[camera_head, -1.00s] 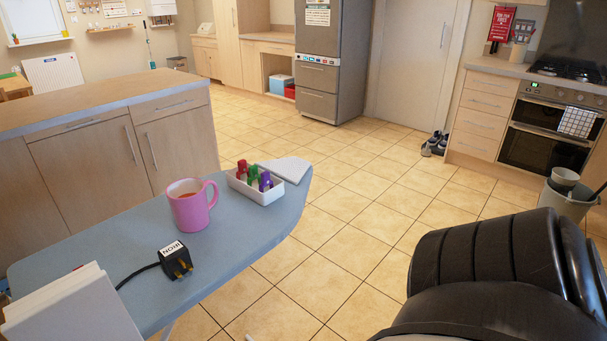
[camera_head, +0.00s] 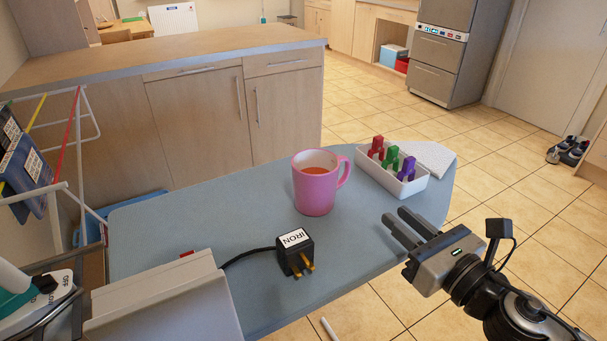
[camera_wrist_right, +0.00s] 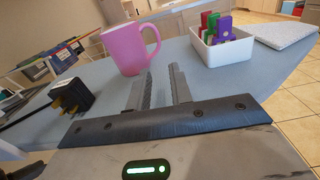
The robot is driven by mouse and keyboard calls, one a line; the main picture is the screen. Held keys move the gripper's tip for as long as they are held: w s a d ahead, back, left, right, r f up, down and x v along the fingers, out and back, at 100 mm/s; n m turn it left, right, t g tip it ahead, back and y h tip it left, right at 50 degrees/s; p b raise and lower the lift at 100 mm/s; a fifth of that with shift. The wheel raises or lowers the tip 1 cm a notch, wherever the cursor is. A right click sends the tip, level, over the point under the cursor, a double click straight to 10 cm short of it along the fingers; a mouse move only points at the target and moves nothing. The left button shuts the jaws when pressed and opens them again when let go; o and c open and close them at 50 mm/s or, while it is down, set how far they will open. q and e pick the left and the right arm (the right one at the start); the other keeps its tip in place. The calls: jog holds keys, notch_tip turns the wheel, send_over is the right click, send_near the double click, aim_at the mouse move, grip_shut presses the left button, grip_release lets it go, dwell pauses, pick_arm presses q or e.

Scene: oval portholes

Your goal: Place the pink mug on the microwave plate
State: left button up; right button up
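The pink mug (camera_head: 315,184) stands upright on the blue-grey ironing board (camera_head: 190,220), its handle to the right and orange-brown liquid inside. The mug also shows in the right wrist view (camera_wrist_right: 127,48), just beyond the fingertips. My right gripper (camera_head: 400,225) is open and empty over the board's front edge, right of the mug and apart from it. Its two fingers (camera_wrist_right: 160,82) point toward the mug in the wrist view. My left gripper is not in view. No microwave plate can be made out.
A white tray (camera_head: 408,190) with red, green and purple pegs sits right of the mug, beside a folded white cloth (camera_head: 432,157). A black plug labelled IRON (camera_head: 295,256) lies in front of the mug. A wooden counter (camera_head: 160,60) stands behind the board.

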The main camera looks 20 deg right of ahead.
jog(key=p, duration=0.2)
send_near(348, 174)
jog(key=w, duration=0.4)
jog(key=shift+w+r, duration=0.1)
jog(key=shift+w, duration=0.2)
jog(key=shift+w+a+f+p, duration=0.15)
jog(key=shift+w+p, duration=0.15)
jog(key=shift+w, duration=1.2)
jog(key=shift+w+a+f+p, duration=0.1)
jog(key=shift+w+a+p, duration=0.15)
jog(key=shift+w, duration=1.3)
grip_shut()
jog(key=shift+r, duration=0.15)
